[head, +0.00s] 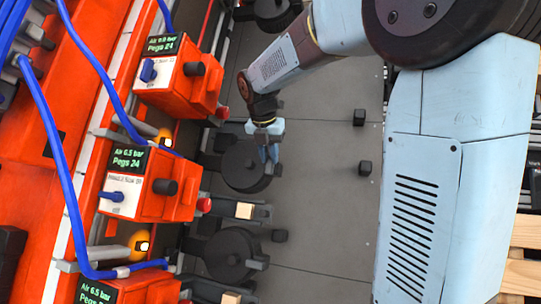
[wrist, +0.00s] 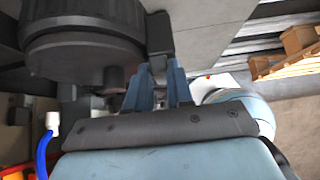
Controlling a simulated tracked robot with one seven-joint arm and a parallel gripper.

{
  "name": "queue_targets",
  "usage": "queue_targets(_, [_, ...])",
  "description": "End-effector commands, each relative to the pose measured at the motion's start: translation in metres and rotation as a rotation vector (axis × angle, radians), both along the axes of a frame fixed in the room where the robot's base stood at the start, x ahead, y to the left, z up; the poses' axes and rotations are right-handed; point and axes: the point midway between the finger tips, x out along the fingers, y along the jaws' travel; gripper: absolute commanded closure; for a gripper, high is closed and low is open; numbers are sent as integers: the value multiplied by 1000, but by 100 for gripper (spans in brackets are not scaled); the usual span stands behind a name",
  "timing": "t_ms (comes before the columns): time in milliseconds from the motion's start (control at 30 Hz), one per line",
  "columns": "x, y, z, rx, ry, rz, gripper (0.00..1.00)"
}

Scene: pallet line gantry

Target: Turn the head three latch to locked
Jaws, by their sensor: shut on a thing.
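My gripper (head: 269,156) points down beside a round black disc (head: 243,172) in the head view. In the wrist view, my gripper's two blue fingers (wrist: 158,86) are shut on a dark latch handle (wrist: 159,36) at the edge of a large black disc (wrist: 85,40). The fingers hide part of the handle. A similar black disc (head: 231,257) with a dark latch block (head: 279,236) beside it stands lower in the head view. I cannot read a head number or a locked mark on the held latch.
Orange control boxes (head: 162,185) with blue hoses (head: 52,140) line the left side. Two black blocks (head: 359,117) stand on the grey plate (head: 320,200), otherwise clear. Wooden pallets (wrist: 290,55) show at right in the wrist view.

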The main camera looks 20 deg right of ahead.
Motion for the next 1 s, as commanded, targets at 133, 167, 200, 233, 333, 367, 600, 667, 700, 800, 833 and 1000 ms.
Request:
queue_targets(133, [0,0,0,-1,1,0,100])
queue_targets(167, [0,0,0,-1,1,0,100])
queue_targets(200, [0,-7,0,0,0,-5,100])
queue_targets(233, [0,-4,0,0,0,-3,100])
queue_targets(333, [0,-3,0,3,-2,-5,100])
queue_targets(367, [-1,-2,0,6,-4,-7,100])
queue_targets(600, [-3,-4,0,63,-46,-45,100])
queue_targets(667, [-4,-6,0,90,-65,-63,100])
queue_targets(700, [-4,-6,0,109,-79,-76,100])
queue_targets(800, [-6,-8,-1,167,-121,-114,100])
queue_targets(833, [-7,-9,-1,186,-135,-127,100])
queue_targets(1000, [-11,-12,-3,302,-217,-202,100])
